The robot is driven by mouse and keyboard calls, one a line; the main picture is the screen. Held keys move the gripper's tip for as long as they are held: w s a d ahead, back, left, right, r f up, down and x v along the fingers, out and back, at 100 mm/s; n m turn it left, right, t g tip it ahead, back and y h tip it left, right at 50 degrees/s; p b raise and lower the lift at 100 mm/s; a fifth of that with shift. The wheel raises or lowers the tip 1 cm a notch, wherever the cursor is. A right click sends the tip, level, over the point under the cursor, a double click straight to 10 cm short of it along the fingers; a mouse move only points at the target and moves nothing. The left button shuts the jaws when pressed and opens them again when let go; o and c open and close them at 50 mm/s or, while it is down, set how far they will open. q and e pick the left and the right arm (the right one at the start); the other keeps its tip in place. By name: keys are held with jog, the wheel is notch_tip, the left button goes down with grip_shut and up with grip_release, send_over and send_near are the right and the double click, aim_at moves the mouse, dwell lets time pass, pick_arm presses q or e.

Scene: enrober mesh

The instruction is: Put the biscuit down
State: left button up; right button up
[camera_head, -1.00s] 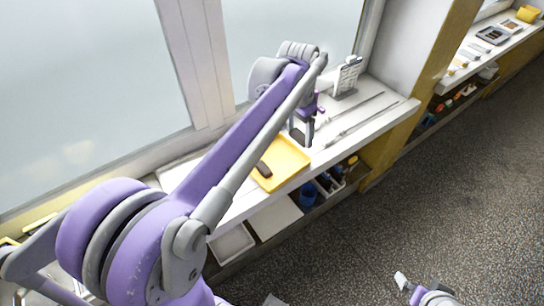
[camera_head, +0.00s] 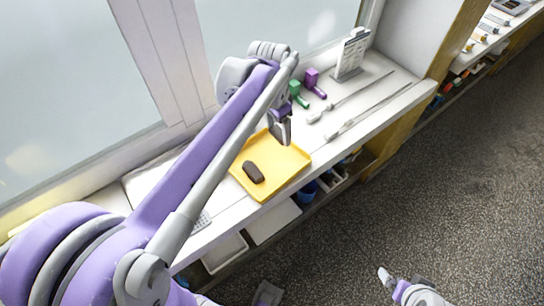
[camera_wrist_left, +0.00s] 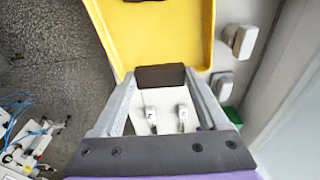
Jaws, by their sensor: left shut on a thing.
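My left gripper (camera_head: 281,135) is shut on a dark brown biscuit, which shows clearly between the fingertips in the left wrist view (camera_wrist_left: 160,77). In the head view the gripper points down at the back right edge of a yellow tray (camera_head: 291,158). The height of the held biscuit above the tray is hard to tell. Another dark brown biscuit (camera_head: 254,172) lies on the tray, left of the gripper. The tray also fills the top of the left wrist view (camera_wrist_left: 190,30). A pale and purple part of my right arm shows at the bottom right; its jaws are unclear.
The tray stands on a white counter (camera_head: 352,122) below a window. Green (camera_head: 298,92) and purple (camera_head: 313,82) handled things, long thin tools (camera_head: 368,110) and an upright card stand (camera_head: 351,55) are to the right. Shelves with containers are below. The dark floor is clear.

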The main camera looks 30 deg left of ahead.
aim_at(277, 135)
pick_arm(q)
notch_tip(277, 135, down, 4)
jog(key=shift+s+r, duration=0.1)
jog(key=shift+f+b, duration=0.3)
jog(key=shift+f, duration=1.6)
jog(key=shift+f, duration=0.15)
jog(key=o, duration=0.9)
jog(key=r, duration=0.4)
jog(key=s+r+p, duration=0.1)
jog(key=r, duration=0.7)
jog(key=shift+s+a+r, duration=0.1)
jog(key=shift+s+a, duration=0.05)
jog(key=shift+a, duration=0.2)
jog(key=s+d+f+n+t+p, duration=0.1)
jog(key=s+d+f, duration=0.1)
jog(key=s+f, duration=0.1)
jog(key=s+d+f+n+t+p, duration=0.1)
jog(key=s+d+f, duration=0.1)
jog(key=s, duration=0.4)
jog(key=s+d+f+n+t+p, duration=0.1)
jog(key=s+d+f+n+t, duration=0.1)
jog(key=s+d+f, duration=0.1)
jog(key=shift+s+d+f+y+p, duration=0.1)
jog(key=shift+s+f+y+p, duration=0.1)
jog(key=shift+s, duration=0.2)
jog(key=shift+s+f+y+p, duration=0.1)
jog(key=shift+s+p, duration=0.1)
jog(key=shift+s, duration=0.15)
